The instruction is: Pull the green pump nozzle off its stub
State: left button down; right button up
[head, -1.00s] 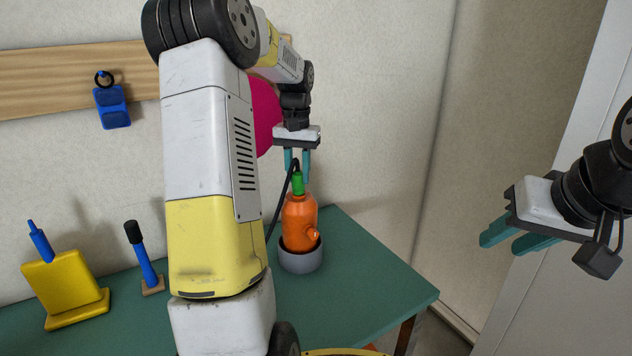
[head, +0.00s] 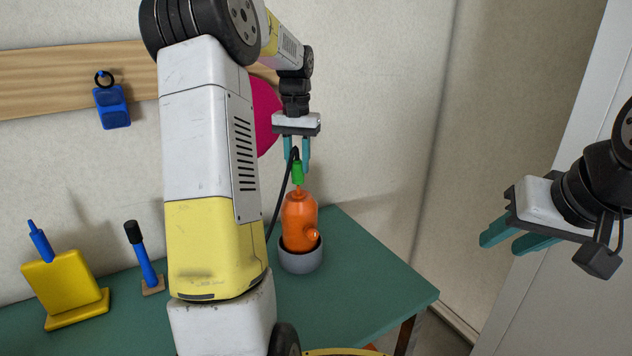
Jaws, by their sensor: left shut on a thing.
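The green pump nozzle (head: 298,173) is held between the teal fingers of my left gripper (head: 297,160), which is shut on it. A black hose runs from the nozzle's top down to the left, behind my arm. The nozzle sits above the orange pump (head: 299,222), and the thin orange stub (head: 299,191) shows below the nozzle's lower end. I cannot tell whether the stub's tip is still inside the nozzle. The pump stands upright in a grey round holder (head: 301,261). My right gripper (head: 498,238) is open and empty at the right, away from the table.
The green table (head: 370,285) has free room right of the pump. A yellow block with a blue handle (head: 65,288) and a blue tool with a black head (head: 144,262) stand at left. A blue object (head: 112,107) hangs on the wooden rail. A magenta disc (head: 265,115) is behind my arm.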

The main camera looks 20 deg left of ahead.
pick_arm(q)
jog(key=shift+r, duration=0.1)
jog(key=shift+r, duration=1.95)
